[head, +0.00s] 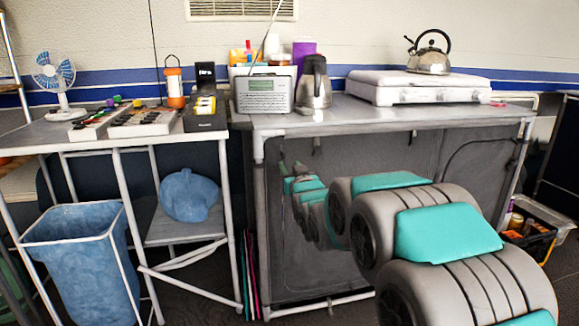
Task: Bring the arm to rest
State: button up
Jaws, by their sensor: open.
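My arm reaches from the lower right toward the middle of the head view, its grey and teal links in front of the table's grey fabric side. My gripper (290,168) is at the far end of the arm, small in the picture, just below the front edge of the grey table (385,122). It is open, and I see nothing held in it. Its fingers are dark against the dark fabric, so their detail is hard to make out.
The table holds a radio (264,92), a steel jug (314,88) and a kettle (429,58) on a white stove (418,90). On the left stand a fan (55,78), a lantern (175,86) and a blue bin (80,262). A crate (530,240) sits right.

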jog(key=s+d+f+m+g+h+p, duration=0.1)
jog(key=s+d+f+g, duration=0.3)
jog(key=s, duration=0.4)
jog(key=s+d+f+g+h+p, duration=0.1)
jog(key=s+d+f+g+h, duration=0.15)
jog(key=s+d, duration=0.45)
jog(key=s+d+f+m+g+h+p, duration=0.1)
jog(key=s+d+f+g, duration=0.25)
jog(key=s, duration=0.55)
jog(key=s+d+f+m+g+p, duration=0.1)
jog(key=s+g, duration=0.8)
jog(key=s, duration=2.3)
jog(key=d+f+p, duration=0.1)
jog(key=d+f, duration=0.1)
jog(key=d, duration=0.1)
jog(key=shift+s+f, duration=0.2)
jog(key=shift+s, duration=0.15)
